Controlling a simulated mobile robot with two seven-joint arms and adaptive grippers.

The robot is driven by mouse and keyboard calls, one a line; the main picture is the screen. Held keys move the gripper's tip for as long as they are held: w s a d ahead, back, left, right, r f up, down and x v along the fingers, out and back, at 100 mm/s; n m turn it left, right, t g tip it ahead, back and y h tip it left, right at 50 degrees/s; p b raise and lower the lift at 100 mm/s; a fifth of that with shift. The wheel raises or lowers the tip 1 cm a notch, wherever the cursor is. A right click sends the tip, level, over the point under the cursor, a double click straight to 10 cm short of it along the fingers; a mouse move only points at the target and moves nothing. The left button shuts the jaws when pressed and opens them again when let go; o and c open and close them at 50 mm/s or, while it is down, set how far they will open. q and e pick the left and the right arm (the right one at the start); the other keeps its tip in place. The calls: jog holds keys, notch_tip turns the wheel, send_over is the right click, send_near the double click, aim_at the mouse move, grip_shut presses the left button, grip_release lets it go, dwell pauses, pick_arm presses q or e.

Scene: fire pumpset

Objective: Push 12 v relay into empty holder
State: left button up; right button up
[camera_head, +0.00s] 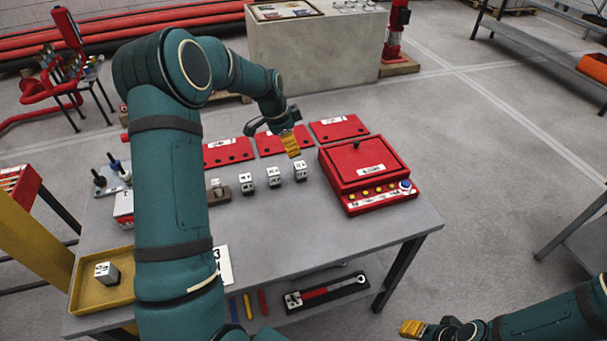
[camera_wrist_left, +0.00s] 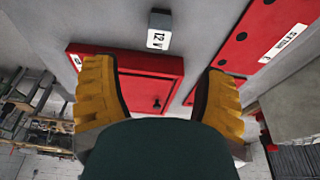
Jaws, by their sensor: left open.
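Two more white relays, one in the middle (camera_head: 274,177) and one to the left (camera_head: 247,182), stand in the row. At its left end is a brown holder (camera_head: 220,197) with a small pale top. My right gripper (camera_head: 412,328) is at the bottom right, its opening unclear.
A red box with a lid (camera_head: 365,163) and yellow buttons stands right of the row. Flat red panels (camera_head: 270,143) lie behind it. A yellow tray (camera_head: 85,300) holds one relay (camera_head: 106,272) at the left. My left arm hides the table's middle left.

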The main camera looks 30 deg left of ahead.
aim_at(299, 165)
pick_arm(q)
jog(key=x, duration=0.7)
jog(key=shift+d+f+b, duration=0.1)
jog(key=shift+f+b, duration=0.25)
jog(key=shift+b, duration=0.05)
jog(key=x, duration=0.5)
jog(key=shift+w+d+b, duration=0.1)
jog(key=shift+w+b, duration=0.1)
jog(key=shift+b, duration=0.2)
grip_shut()
